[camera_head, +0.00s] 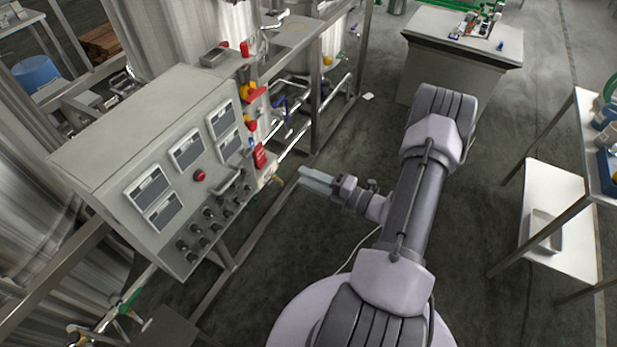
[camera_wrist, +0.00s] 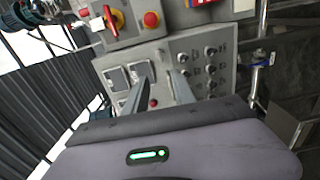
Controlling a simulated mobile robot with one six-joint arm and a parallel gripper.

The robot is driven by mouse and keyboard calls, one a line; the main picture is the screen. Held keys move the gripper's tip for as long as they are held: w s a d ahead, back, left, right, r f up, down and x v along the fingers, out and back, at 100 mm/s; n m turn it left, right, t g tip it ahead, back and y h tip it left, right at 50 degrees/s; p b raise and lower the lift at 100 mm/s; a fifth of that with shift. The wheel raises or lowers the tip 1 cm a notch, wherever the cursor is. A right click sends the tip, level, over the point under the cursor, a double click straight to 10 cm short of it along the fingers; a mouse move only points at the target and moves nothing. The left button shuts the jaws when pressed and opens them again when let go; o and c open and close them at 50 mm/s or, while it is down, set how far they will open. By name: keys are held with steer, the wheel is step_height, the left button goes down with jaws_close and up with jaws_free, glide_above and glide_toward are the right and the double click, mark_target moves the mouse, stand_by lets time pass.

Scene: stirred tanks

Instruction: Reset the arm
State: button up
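My gripper (camera_head: 308,178) is held out to the left at the end of my bent arm, over the floor just right of the control panel (camera_head: 120,135). In the wrist view my gripper (camera_wrist: 160,76) shows two pale fingers with a gap between them, and nothing is held there. The fingers point at the control panel (camera_wrist: 225,75), with its displays, black knobs and red button behind them. In the head view the fingertips look apart from the panel, though the exact distance is hard to tell.
Steel tanks (camera_head: 165,30) and pipes stand behind and left of the panel. A metal frame post (camera_head: 316,90) rises close beyond my gripper. A grey cabinet (camera_head: 455,60) stands at the back, and a shelf table (camera_head: 560,215) at the right. Dark floor (camera_head: 480,210) between them is clear.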

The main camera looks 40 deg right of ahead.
steer(key=s+a+r+n+g+y+b, duration=0.1)
steer(key=a+r+n+g+y+b, duration=0.4)
steer(key=a+n, duration=0.6)
steer(key=s+a+r+n+g+b, duration=0.15)
steer(key=a+r+n+g, duration=0.25)
steer(key=a+n+g, duration=0.55)
steer(key=s+a+r+n+t+h+b, duration=0.1)
steer(key=s+a+n+h+b, duration=0.2)
steer(key=n, duration=0.9)
steer(key=s+a+r+n+t+h+b, duration=0.2)
steer(key=s+n+h, duration=0.4)
steer(key=n, duration=0.7)
steer(key=s+a+b, duration=0.1)
steer(key=s+b, duration=0.1)
steer(key=shift+s, duration=0.35)
steer(key=shift+a, duration=0.1)
